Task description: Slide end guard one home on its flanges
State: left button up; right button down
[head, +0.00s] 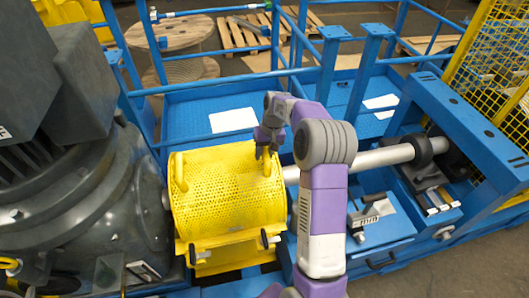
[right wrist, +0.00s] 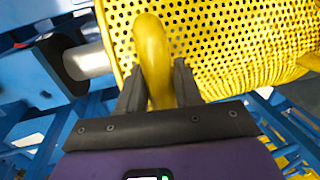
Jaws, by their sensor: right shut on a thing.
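The yellow perforated end guard (head: 222,195) sits between the dark motor and the grey shaft in the head view. It has a handle at each side of its top. My right gripper (head: 267,150) is shut on the right-hand handle. In the right wrist view the two dark fingers (right wrist: 158,88) stand on either side of the yellow handle (right wrist: 152,55), with the perforated guard (right wrist: 225,40) just behind. The flanges under the guard are hidden, so I cannot tell how it seats on them. My left gripper does not show.
The dark motor (head: 95,190) stands close against the guard's left side. The grey shaft (head: 375,158) runs right from the guard to a bearing. Blue railings (head: 215,55) rise behind. A yellow mesh guard (head: 500,50) stands at far right. A blue deck with white sheets lies behind.

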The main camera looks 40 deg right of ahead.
aim_at(255, 164)
jog(key=shift+w+a, duration=0.15)
dwell(0.8)
jog(key=shift+w+a+p, duration=0.55)
jog(key=shift+w+a, duration=0.45)
jog(key=shift+a, duration=0.3)
jog(key=c, duration=0.7)
grip_release()
jog(key=shift+d+r, duration=0.15)
